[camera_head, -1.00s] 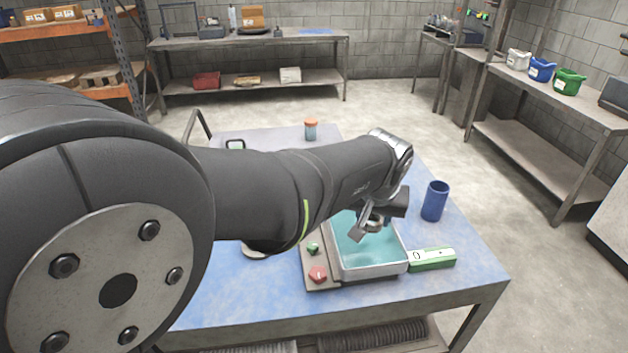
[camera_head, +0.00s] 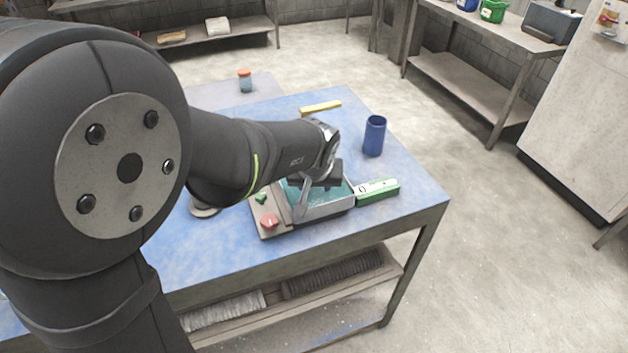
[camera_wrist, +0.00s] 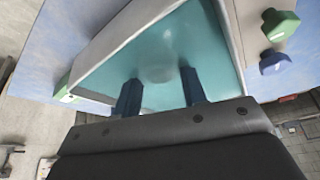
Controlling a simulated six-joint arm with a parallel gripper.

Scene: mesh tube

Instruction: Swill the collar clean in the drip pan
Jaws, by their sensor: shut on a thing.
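The drip pan (camera_head: 328,212) is a grey metal tray of clear teal liquid on the blue table; its pale rim (camera_wrist: 112,44) fills much of the wrist view. My gripper (camera_wrist: 160,82) points down into the pan, its two dark blue fingers spread around the collar. The collar (camera_wrist: 157,66) shows only as a faint, pale round shape between the fingertips, seemingly in the liquid; its edges are blurred. In the head view my gripper (camera_head: 306,196) is low at the pan, and the collar is hidden there.
A green and white block (camera_head: 378,190) lies against the pan's right side. A blue cup (camera_head: 374,136) stands behind it. A yellow bar (camera_head: 320,108) and an orange-lidded jar (camera_head: 245,80) are farther back. Red (camera_head: 269,222) and green (camera_head: 261,198) knobs sit left of the pan.

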